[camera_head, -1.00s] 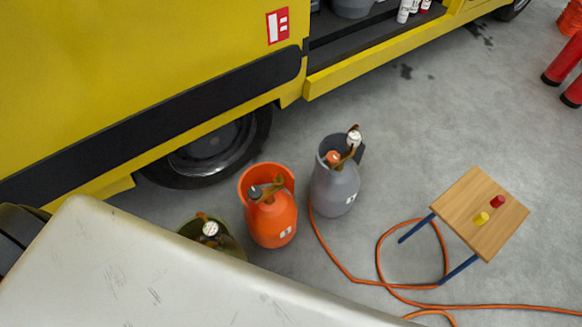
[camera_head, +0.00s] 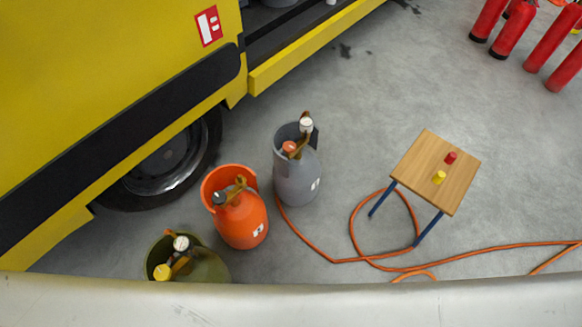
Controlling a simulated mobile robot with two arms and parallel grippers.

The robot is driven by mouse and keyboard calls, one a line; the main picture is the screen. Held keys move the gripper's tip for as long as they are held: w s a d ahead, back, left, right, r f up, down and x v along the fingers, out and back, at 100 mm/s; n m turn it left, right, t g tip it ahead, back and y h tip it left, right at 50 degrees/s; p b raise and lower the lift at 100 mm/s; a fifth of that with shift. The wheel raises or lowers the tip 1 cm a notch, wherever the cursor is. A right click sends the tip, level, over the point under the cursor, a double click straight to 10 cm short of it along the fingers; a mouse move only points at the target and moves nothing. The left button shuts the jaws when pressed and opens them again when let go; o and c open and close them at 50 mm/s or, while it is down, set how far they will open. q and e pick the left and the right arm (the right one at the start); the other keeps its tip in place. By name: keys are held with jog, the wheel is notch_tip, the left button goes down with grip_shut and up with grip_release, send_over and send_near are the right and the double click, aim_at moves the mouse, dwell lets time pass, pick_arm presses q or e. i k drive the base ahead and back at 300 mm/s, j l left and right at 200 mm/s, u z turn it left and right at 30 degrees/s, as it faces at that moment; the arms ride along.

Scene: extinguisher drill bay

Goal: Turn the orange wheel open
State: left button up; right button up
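A grey gas cylinder (camera_head: 297,180) stands upright on the floor near the middle of the view. A small orange wheel (camera_head: 289,147) sits on its valve, beside a white-faced gauge (camera_head: 306,125). How far the wheel is turned cannot be seen. An orange cylinder (camera_head: 243,222) with a dark wheel (camera_head: 219,198) stands to its left. An olive cylinder (camera_head: 208,268) with a yellow wheel (camera_head: 162,272) stands further left and nearer, its lower part hidden. Neither of my grippers is in view.
A pale scuffed surface (camera_head: 300,302) crosses the bottom of the view. A yellow vehicle (camera_head: 90,60) stands behind the cylinders. A wooden stool (camera_head: 415,165) stands right, with an orange hose (camera_head: 330,258) looped around its legs. Red extinguishers (camera_head: 515,35) stand far right.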

aim_at(289, 147)
jog(key=i+l, duration=0.35)
jog(key=l, duration=0.3)
jog(key=i+l, duration=0.35)
jog(key=l, duration=0.3)
